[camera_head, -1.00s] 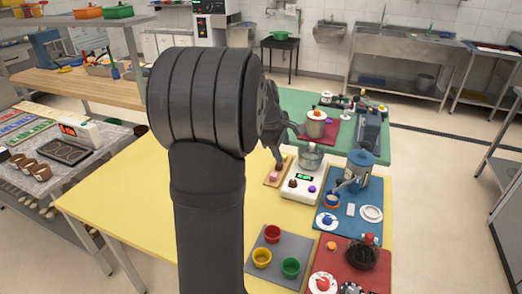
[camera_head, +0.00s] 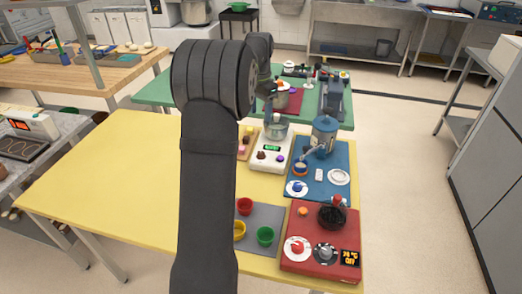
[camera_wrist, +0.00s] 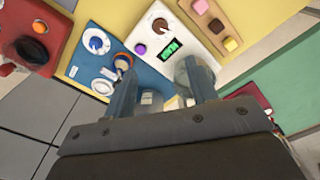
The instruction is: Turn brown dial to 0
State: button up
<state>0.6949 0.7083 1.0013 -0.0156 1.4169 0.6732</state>
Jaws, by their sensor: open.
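The brown dial (camera_wrist: 160,25) is a small dark brown knob on a pale round base. It sits on a white device (camera_wrist: 184,14) with a lit green display (camera_wrist: 172,47) and a purple knob (camera_wrist: 140,48). In the head view the brown dial (camera_head: 261,155) is at the left front of the white device (camera_head: 257,165). My gripper (camera_wrist: 160,75) is open, its two fingers apart with nothing held between them. The dial is beyond the fingertips, apart from them. In the head view my gripper (camera_head: 268,90) is small and partly hidden by my arm, farther back than the dial.
A clear vessel (camera_head: 277,130) stands on the white device. Beside it are a small wooden board (camera_head: 247,139) and a blue mat (camera_head: 330,187) with a blue-grey machine (camera_head: 324,135). A red unit (camera_head: 318,270) with knobs is at the front. The yellow table's left side (camera_head: 110,170) is clear.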

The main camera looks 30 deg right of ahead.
jog(key=m, duration=0.1)
send_near(261, 152)
notch_tip(261, 152, down, 9)
jog(key=shift+r, duration=0.15)
dwell(0.4)
jog(key=c, duration=1)
